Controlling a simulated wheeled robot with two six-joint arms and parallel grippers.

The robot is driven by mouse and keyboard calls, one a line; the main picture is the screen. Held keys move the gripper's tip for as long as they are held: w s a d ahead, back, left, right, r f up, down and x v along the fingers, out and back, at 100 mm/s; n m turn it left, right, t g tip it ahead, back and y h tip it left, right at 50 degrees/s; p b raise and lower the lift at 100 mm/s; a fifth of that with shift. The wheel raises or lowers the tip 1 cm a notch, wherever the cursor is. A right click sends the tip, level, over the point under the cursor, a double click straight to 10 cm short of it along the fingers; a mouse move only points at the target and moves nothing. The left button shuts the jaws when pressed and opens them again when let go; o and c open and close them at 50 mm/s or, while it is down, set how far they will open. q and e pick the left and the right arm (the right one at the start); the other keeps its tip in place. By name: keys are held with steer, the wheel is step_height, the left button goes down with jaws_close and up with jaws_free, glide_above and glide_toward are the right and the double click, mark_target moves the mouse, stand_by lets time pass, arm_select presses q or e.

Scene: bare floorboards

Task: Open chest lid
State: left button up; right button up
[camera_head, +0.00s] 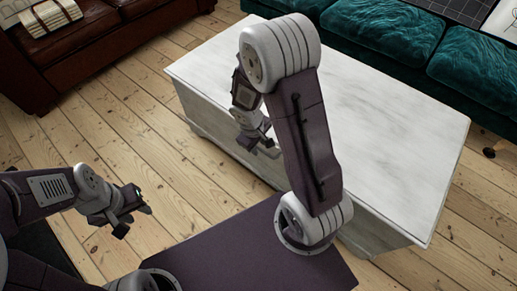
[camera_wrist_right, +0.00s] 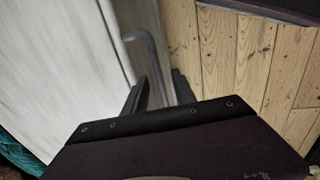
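The chest (camera_head: 400,120) is a whitewashed wooden box with a flat pale lid, which looks closed in the head view. In the right wrist view the lid (camera_wrist_right: 60,70) fills the left side, and a grey bent handle (camera_wrist_right: 146,42) stands out at its edge. My right gripper (camera_head: 260,146) is at the chest's front edge, partly behind my arm. In the wrist view its fingers (camera_wrist_right: 160,84) are apart, with the handle bar running between them; contact cannot be told. My left gripper (camera_head: 134,218) is open and empty above the floor, left of the chest.
A brown leather sofa (camera_head: 75,50) with a folded striped cloth (camera_head: 48,17) stands at the upper left. A teal sofa (camera_head: 385,30) stands close behind the chest. Bare floorboards (camera_head: 130,110) lie free between the brown sofa and the chest.

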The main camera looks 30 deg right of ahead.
steer(key=shift+f, duration=0.1)
jaws_close()
stand_by(1.4)
